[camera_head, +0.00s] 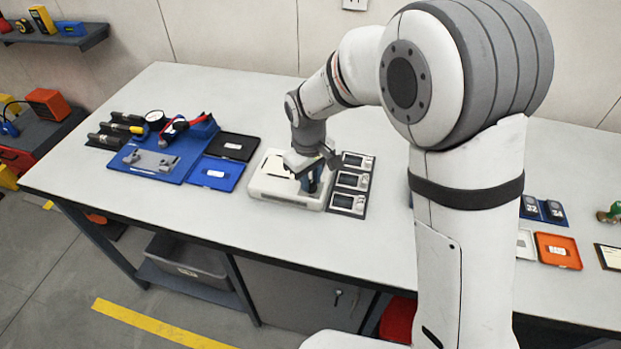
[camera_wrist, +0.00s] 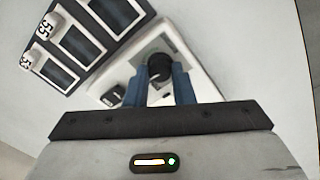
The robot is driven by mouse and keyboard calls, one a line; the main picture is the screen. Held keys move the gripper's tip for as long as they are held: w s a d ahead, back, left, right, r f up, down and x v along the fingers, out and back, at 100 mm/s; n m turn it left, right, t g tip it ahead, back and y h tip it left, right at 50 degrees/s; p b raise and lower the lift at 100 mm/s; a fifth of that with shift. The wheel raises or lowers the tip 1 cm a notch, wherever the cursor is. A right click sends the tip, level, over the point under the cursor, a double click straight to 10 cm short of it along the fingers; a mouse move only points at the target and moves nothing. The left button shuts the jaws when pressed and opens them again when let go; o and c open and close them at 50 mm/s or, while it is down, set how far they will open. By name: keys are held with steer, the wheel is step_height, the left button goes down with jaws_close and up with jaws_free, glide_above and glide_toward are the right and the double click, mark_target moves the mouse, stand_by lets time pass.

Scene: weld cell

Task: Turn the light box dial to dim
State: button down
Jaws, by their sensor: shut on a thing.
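The light box (camera_head: 262,187) is a low white case on the workbench, left of three small display units. In the wrist view its white body (camera_wrist: 205,84) carries a round black dial (camera_wrist: 160,66) on a grey panel. A small black switch-like part (camera_wrist: 114,95) sits beside the dial. My gripper (camera_head: 314,186) reaches down over the right part of the box. In the wrist view, the two blue fingers of my gripper (camera_wrist: 160,76) are shut on the dial from both sides. A light mark shows on the dial; the dial's labels cannot be read.
Three display units (camera_head: 352,181) stand close to the box's right side. A black tray (camera_head: 232,147) and a blue tray (camera_head: 217,174) lie to its left, beside a blue tool board (camera_head: 150,166). An orange tray (camera_head: 558,251) is far right. The bench front is clear.

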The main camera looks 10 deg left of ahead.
steer(key=shift+n, duration=0.6)
steer(key=c, duration=1.2)
jaws_free()
steer(key=shift+c, duration=0.2)
step_height(320, 180, up, 8)
steer(key=shift+s+f+b, duration=0.1)
steer(key=shift+s+b, duration=0.05)
steer(key=shift+b, duration=0.2)
